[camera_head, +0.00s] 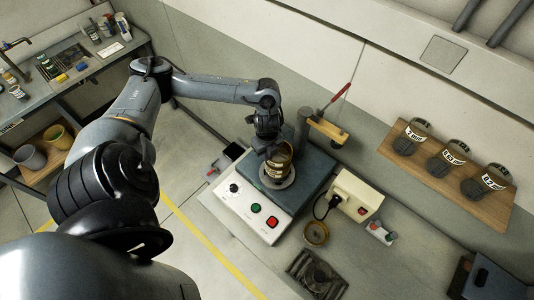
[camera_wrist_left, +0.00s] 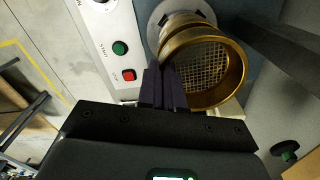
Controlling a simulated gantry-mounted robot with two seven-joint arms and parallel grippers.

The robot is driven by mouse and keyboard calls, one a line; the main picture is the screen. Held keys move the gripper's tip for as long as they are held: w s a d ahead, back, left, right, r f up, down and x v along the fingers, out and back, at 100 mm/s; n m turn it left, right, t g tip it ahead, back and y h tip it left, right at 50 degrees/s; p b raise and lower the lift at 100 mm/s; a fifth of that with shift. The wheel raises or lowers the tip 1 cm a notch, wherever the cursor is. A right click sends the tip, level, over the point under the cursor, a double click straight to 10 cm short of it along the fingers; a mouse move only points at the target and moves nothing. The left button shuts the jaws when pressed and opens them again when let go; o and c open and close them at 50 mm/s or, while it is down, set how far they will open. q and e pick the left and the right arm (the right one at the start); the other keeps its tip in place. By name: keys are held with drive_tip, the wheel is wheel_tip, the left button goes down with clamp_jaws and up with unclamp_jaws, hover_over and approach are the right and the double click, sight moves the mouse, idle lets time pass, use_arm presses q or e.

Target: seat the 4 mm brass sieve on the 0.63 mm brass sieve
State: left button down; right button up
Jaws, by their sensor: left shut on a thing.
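My left gripper (camera_head: 270,146) is shut on the rim of a brass sieve (camera_head: 284,156) above the round pale plate of the shaker (camera_head: 286,184). In the left wrist view my gripper's fingers (camera_wrist_left: 165,86) pinch the near left side of this sieve (camera_wrist_left: 243,72). Its open mesh looks coarse, so I take it for the 4 mm sieve; no label is readable. More brass wall (camera_wrist_left: 184,22) shows beyond its rim; I cannot tell whether this is the 0.63 mm sieve underneath, or whether they touch. My right gripper is not in view.
The shaker's white panel (camera_head: 240,208) has green and red buttons. A post with a yellow arm (camera_head: 327,129) stands close behind the sieve. A brass ring (camera_head: 316,233), a cream box (camera_head: 355,195) and a dark grate (camera_head: 316,274) lie nearby. Three labelled jars stand on a wooden board (camera_head: 425,175).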

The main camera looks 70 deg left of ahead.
use_arm(q)
drive_tip(key=shift+p, duration=0.3)
idle(0.6)
idle(0.4)
drive_tip(key=shift+f+b, duration=0.75)
drive_tip(key=shift+f, duration=0.3)
drive_tip(key=c, duration=1.2)
unclamp_jaws()
drive_tip(key=shift+r, duration=0.5)
wheel_tip(320, 180, up, 8)
drive_tip(key=shift+r, duration=0.2)
drive_tip(key=shift+r+p, duration=0.65)
drive_tip(key=shift+r, duration=0.1)
